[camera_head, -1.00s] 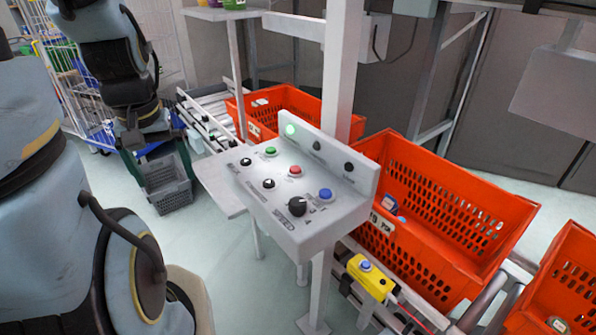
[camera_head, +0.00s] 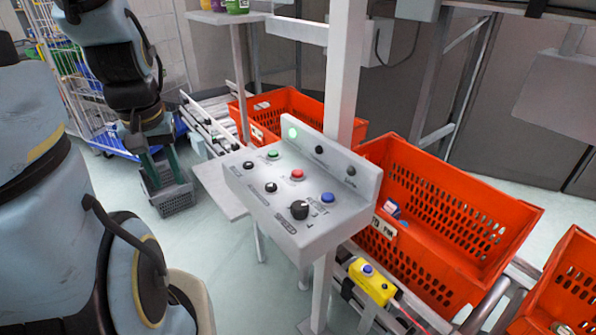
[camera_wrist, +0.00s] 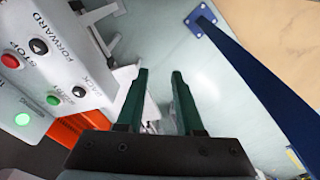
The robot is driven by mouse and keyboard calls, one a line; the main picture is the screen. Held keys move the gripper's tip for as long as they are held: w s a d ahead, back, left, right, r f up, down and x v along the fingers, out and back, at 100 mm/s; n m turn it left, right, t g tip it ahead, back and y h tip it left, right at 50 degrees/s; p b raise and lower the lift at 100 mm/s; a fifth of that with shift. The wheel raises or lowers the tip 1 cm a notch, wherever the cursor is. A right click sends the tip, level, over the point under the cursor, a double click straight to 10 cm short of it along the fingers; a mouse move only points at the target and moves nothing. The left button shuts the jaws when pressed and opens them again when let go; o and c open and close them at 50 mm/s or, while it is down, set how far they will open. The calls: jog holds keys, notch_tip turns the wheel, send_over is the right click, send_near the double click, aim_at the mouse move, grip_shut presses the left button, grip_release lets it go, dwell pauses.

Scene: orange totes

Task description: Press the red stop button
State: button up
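The red stop button (camera_head: 297,174) is a round cap on the sloped top of a light grey control box (camera_head: 318,238). In the wrist view the red button (camera_wrist: 10,61) is at the left edge, beside the word STOP. My gripper (camera_wrist: 159,74) has two dark green fingers with a clear gap between them and nothing in it. In the head view my gripper (camera_head: 165,183) hangs pointing down, left of the control box and apart from it. No finger touches the button.
Green (camera_head: 273,155) and blue (camera_head: 327,197) buttons and black knobs (camera_head: 299,209) share the panel. A green lamp (camera_head: 292,133) glows on its raised back. Orange totes (camera_head: 440,215) stand behind and right. A yellow button box (camera_head: 372,283) sits below.

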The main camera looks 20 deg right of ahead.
grip_shut()
dwell(0.9)
